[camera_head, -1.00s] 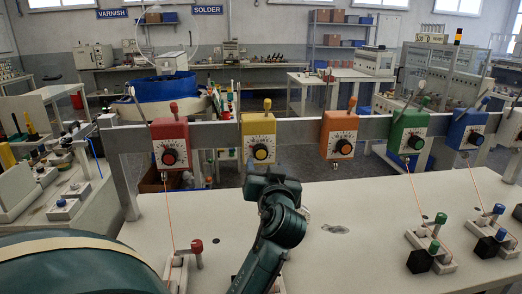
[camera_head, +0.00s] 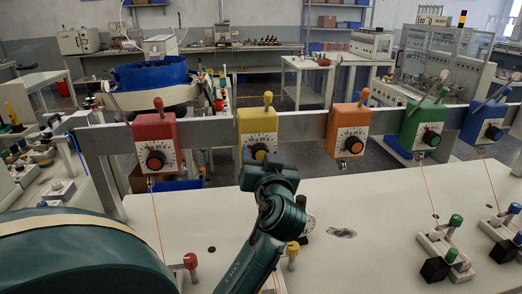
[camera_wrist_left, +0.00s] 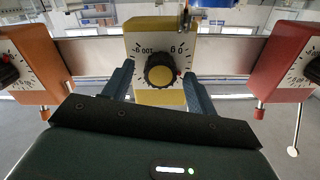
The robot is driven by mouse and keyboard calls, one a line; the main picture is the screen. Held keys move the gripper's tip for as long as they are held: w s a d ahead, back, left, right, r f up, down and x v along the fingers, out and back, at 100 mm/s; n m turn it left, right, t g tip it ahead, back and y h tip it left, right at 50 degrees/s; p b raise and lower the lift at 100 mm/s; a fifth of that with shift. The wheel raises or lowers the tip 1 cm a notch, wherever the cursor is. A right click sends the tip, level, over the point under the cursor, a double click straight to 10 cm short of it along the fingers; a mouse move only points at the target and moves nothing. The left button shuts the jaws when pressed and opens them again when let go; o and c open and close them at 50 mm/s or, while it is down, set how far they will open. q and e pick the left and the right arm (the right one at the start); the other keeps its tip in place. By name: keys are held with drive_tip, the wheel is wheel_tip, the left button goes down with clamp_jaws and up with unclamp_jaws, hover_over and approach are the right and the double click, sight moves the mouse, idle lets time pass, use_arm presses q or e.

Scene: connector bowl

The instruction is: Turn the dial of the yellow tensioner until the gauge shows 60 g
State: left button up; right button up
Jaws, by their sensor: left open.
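The yellow tensioner (camera_head: 258,124) hangs on the grey rail, between a red and an orange one. Its black dial (camera_head: 259,151) sits on a white scale plate, partly hidden by my left gripper in the head view. My left gripper (camera_head: 268,166) is in front of it. In the left wrist view the picture is upside down, and the dial (camera_wrist_left: 160,71) with its yellow centre lies between the two open fingers (camera_wrist_left: 158,84); I cannot tell whether they touch it. My right gripper is not in view.
Red (camera_head: 154,131), orange (camera_head: 348,122), green (camera_head: 424,118) and blue (camera_head: 484,122) tensioners hang along the rail (camera_head: 300,125). Clamps with coloured knobs stand on the white bench (camera_head: 380,220), one yellow-knobbed (camera_head: 292,249) close to my arm. The bench middle right is mostly clear.

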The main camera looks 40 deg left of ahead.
use_arm(q)
drive_tip(key=shift+w+a, duration=0.2)
drive_tip(key=shift+a, duration=0.05)
drive_tip(key=shift+c, duration=0.5)
drive_tip(key=c, duration=0.9)
drive_tip(key=m, duration=0.5)
drive_tip(key=o, duration=1)
